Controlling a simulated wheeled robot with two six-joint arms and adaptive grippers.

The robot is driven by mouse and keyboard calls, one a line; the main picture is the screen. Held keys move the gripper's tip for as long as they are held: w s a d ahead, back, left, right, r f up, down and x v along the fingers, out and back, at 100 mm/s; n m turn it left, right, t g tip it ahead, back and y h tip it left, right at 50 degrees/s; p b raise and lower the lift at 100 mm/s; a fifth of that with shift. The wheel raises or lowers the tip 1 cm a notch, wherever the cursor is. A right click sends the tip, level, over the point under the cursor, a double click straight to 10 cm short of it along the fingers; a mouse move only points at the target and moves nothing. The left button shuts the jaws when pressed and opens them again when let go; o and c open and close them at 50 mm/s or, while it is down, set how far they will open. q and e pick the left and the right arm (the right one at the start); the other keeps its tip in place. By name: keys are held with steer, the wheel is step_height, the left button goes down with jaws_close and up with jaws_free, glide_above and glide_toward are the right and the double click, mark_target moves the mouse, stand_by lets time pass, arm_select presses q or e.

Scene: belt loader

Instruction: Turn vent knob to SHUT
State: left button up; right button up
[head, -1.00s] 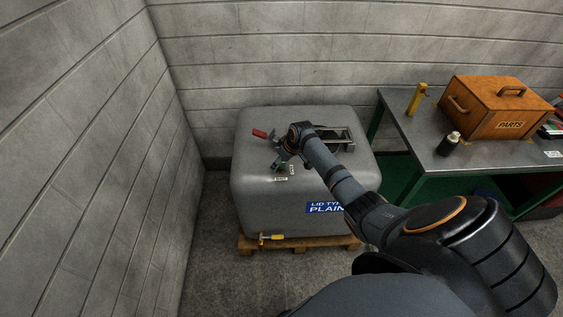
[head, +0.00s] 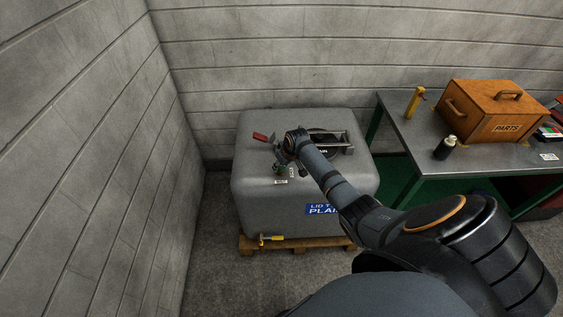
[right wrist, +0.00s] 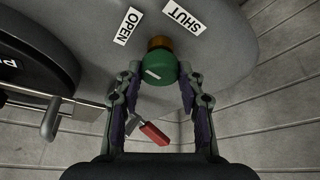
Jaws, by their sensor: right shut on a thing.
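The green vent knob (right wrist: 157,66) sits on a brass stem on the grey tank (head: 262,200). My right gripper (right wrist: 162,76) is shut on the knob, one finger on each side. A short white mark shows on the knob, left of its middle in the right wrist view; I cannot tell which label it points at. The OPEN label (right wrist: 128,26) is up and left of the knob there, and the SHUT label (right wrist: 184,15) is up and right. In the head view my right gripper (head: 282,166) mostly hides the knob. My left gripper is not in view.
A red-handled lever (head: 261,137) and a dark round lid (head: 328,143) under a metal bar are on the tank top near my arm. A yellow-handled tap (head: 271,238) is low in front. A bench (head: 400,121) with a parts box (head: 497,108) stands right.

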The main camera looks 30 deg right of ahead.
steer(key=shift+a+r+m+h+p, duration=0.1)
steer(key=shift+r+m+h+p, duration=0.2)
steer(key=shift+m+p, duration=0.6)
steer(key=shift+f+m+h+p, duration=0.1)
steer(key=shift+m+h+p, duration=0.4)
steer(key=shift+m, duration=0.4)
steer(key=shift+a+f+m+g+p, duration=0.1)
steer(key=shift+m+g+p, duration=0.3)
steer(key=shift+m, duration=0.5)
steer(key=shift+m+h, duration=0.5)
steer(key=shift+m, duration=0.4)
steer(key=shift+w+f+m+g+h, duration=0.15)
steer(key=shift+m+g+h, duration=0.15)
steer(key=shift+m, duration=0.6)
steer(key=shift+m+b, duration=0.35)
steer(key=shift+m, duration=0.55)
steer(key=m+g+h+b, duration=0.1)
steer(key=m, duration=0.2)
steer(key=shift+f+b, duration=0.1)
steer(key=shift+b, duration=0.3)
arm_select(q)
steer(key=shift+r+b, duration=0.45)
steer(key=shift+b, duration=0.05)
arm_select(e)
steer(key=shift+m+g, duration=0.5)
steer(key=shift+m, duration=0.3)
